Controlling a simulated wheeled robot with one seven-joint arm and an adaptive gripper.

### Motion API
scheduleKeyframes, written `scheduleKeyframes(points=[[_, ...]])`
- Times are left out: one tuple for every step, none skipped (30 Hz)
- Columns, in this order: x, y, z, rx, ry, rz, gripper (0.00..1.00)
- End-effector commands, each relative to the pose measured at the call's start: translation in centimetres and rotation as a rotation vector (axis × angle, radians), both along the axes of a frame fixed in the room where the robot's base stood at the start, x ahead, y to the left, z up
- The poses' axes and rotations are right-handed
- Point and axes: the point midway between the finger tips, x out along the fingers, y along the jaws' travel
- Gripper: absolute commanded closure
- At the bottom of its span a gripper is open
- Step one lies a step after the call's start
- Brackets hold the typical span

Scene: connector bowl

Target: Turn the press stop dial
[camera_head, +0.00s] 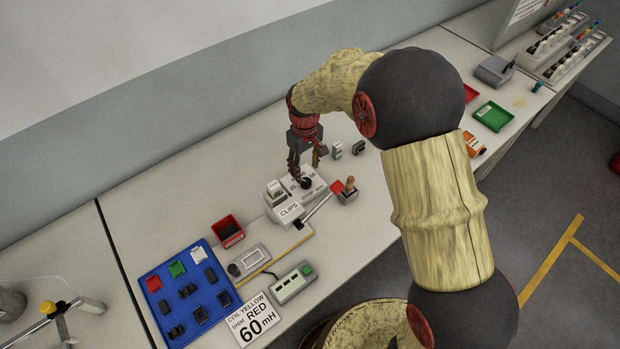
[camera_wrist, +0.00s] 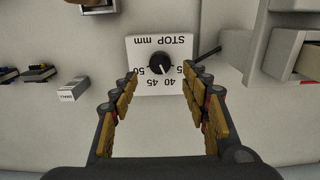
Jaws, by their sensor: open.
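The press stop dial (camera_wrist: 160,63) is a round black knob with a white pointer line, on a white plate (camera_wrist: 138,48) marked "STOP mm" with a number scale. The pointer is toward the 40–45 side in the wrist view. In the head view the dial (camera_head: 306,183) is on the grey press unit, just below my gripper. My gripper (camera_wrist: 160,80) is open and empty. Its two fingers are apart, one on each side of the dial's plate in the wrist view, and the knob shows between and beyond the fingertips. The fingers do not appear to touch it.
A lever (camera_head: 318,207) sticks out beside the press, near a block with a brown-knobbed stamp (camera_head: 350,188). A "CLIPS" label (camera_head: 289,210) is on the press. A red bin (camera_head: 228,231) and a blue tray (camera_head: 154,266) stand to the left. Small blocks (camera_head: 358,147) stand behind.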

Motion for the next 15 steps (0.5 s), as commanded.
scheduleKeyframes(points=[[-0.1,-0.1,-1.0,-0.001,0.003,-0.001,0.54],[-0.1,-0.1,-1.5,-0.001,0.003,-0.001,0.54],[-0.1,-0.1,-2.1,-0.001,0.004,-0.001,0.54],[-0.1,-0.1,-2.6,-0.001,0.004,-0.001,0.54],[-0.1,-0.1,-3.0,-0.001,0.003,-0.001,0.54],[-0.1,-0.1,-3.6,0.000,0.002,-0.001,0.54],[-0.1,-0.1,-4.1,-0.001,0.003,-0.001,0.54],[-0.1,-0.1,-4.5,-0.001,0.003,-0.001,0.54],[-0.1,-0.1,-5.0,-0.001,0.003,-0.001,0.54],[-0.1,-0.1,-5.3,0.000,0.002,-0.001,0.54],[-0.1,-0.1,-5.6,0.000,0.002,-0.001,0.54],[-0.1,-0.1,-5.9,-0.001,0.001,-0.001,0.54],[-0.1,-0.1,-6.1,-0.001,0.001,-0.002,0.54],[-0.1,-0.1,-6.2,-0.001,0.001,-0.002,0.54],[-0.1,-0.1,-6.3,-0.001,0.001,-0.002,0.54]])
